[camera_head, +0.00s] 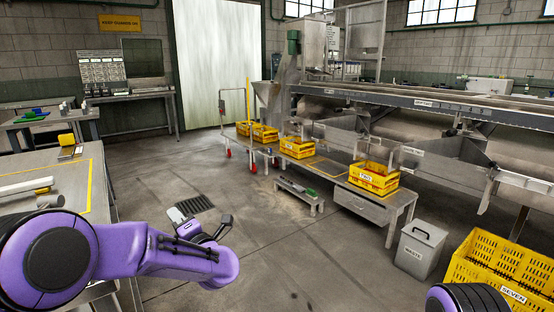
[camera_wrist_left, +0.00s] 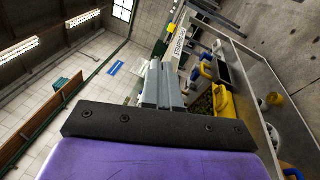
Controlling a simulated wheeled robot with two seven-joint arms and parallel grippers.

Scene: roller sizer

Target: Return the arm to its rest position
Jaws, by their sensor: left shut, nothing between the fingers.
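My left arm, purple and black, comes in from the left in the head view, bent beside the near end of the left workbench (camera_head: 85,190). Its gripper (camera_head: 178,214) hangs over the open floor near a floor drain and is apart from everything. In the left wrist view the two grey fingers (camera_wrist_left: 162,84) lie together with nothing between them. Of my right arm only a purple and black part shows at the lower right edge of the head view; its gripper is out of view.
A long machine (camera_head: 430,100) fills the right, with yellow crates (camera_head: 375,186) on a low bench before it. A grey lidded bin (camera_head: 420,250) and large yellow crates (camera_head: 500,255) stand at the lower right. The middle floor is clear around the drain (camera_head: 195,205).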

